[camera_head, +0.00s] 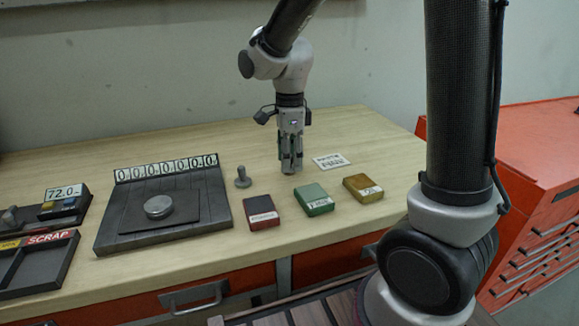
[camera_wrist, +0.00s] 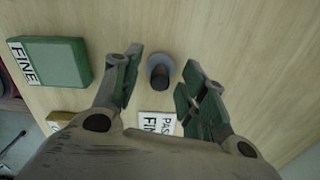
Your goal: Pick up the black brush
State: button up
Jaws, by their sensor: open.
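A small dark grey peg with a round flange (camera_head: 243,177) stands on the table, left of my gripper in the head view.
Red (camera_head: 261,212), green (camera_head: 314,200) and yellow (camera_head: 363,188) labelled blocks lie along the front. A white label card (camera_head: 331,161) lies right of my gripper. A dark plate with a counter display (camera_head: 125,228) and a scrap tray (camera_head: 40,268) are left. An orange cabinet (camera_head: 530,230) stands right.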

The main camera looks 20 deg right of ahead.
grip_shut()
notch_tip(320, 180, up, 10)
jog(key=shift+r, duration=0.1)
dwell(0.5)
jog(key=c, duration=0.8)
grip_release()
grip_shut()
